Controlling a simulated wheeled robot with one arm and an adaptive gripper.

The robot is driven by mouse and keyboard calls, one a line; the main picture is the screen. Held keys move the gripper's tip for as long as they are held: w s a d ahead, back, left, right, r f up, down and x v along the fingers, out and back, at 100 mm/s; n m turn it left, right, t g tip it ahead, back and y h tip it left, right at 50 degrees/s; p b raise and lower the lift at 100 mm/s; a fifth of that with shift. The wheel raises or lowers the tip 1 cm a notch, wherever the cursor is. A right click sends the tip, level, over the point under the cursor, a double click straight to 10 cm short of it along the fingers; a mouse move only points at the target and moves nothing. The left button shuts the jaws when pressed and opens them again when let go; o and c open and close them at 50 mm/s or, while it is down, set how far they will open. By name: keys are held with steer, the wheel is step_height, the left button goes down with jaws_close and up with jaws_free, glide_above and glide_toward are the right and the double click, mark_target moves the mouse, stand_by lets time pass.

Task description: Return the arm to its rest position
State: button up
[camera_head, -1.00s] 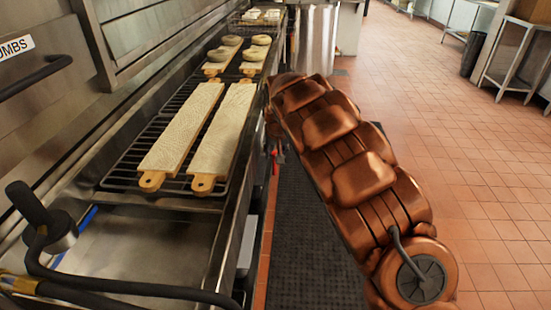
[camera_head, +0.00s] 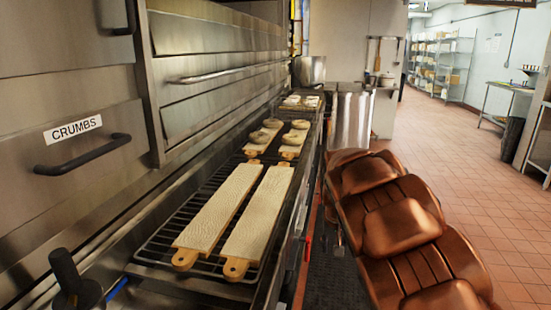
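My copper-coloured arm rises from the lower right and stretches forward over the floor, right of the counter edge. Its far end bends down out of sight. A small grey part, apparently a bit of my gripper (camera_head: 338,240), peeks out beside the arm's left edge. The rest of it is hidden behind the arm, so I cannot see its fingers or whether it holds anything.
Two long bagel boards (camera_head: 218,215) (camera_head: 259,217) lie on a wire rack (camera_head: 155,250) left of my arm. Bagels (camera_head: 258,136) sit on boards further back. A steel oven front with a CRUMBS drawer (camera_head: 90,150) lines the left. Tiled floor (camera_head: 480,215) at right is open.

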steer(key=s+n+g+y, duration=0.1)
steer(key=s+g, duration=0.5)
steer(key=s, duration=4)
step_height(320, 180, up, 16)
steer(key=w+t+p, duration=0.1)
steer(key=p, duration=1.4)
steer(key=shift+w+d, duration=0.25)
steer(key=shift+d, duration=0.05)
